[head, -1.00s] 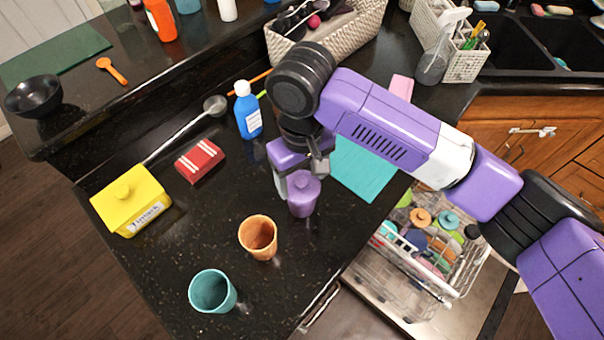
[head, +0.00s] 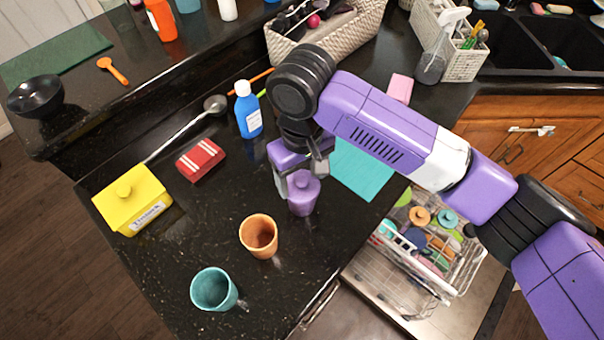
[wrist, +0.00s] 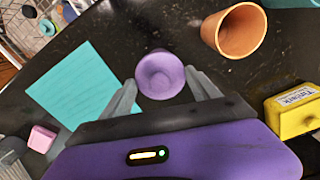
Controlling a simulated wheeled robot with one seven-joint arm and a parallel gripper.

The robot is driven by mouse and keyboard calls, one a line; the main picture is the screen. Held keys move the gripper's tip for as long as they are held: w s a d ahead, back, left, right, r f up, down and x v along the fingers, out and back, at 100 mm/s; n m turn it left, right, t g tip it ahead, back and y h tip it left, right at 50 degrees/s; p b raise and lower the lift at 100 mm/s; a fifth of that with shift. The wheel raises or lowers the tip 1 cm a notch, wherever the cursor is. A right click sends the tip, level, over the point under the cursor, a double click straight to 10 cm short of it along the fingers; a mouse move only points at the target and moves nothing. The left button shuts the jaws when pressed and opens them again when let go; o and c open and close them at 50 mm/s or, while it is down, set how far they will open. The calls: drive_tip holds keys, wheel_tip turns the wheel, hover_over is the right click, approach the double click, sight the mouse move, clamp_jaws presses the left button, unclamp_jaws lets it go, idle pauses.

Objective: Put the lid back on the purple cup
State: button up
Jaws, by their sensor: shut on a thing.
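The purple cup (head: 303,206) stands upright on the dark counter with the purple lid (head: 304,187) at its top. The lid, with its round knob, appears seated on the rim, though any small gap cannot be made out. In the wrist view the lid (wrist: 160,75) is seen from above and hides most of the cup. My gripper (head: 301,177) points down over the cup, shut on the lid, with one finger on either side of it.
An orange cup (head: 259,237) and a teal cup (head: 213,290) stand in front to the left. A teal mat (head: 366,168) lies to the right. A blue bottle (head: 248,110), red box (head: 200,160) and yellow container (head: 132,200) stand behind and left. An open dishwasher rack (head: 420,260) is at right.

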drive_tip(key=o, duration=1.4)
drive_tip(key=shift+o, duration=0.4)
drive_tip(key=shift+r+p, duration=1.25)
drive_tip(key=shift+r, duration=2.25)
clamp_jaws()
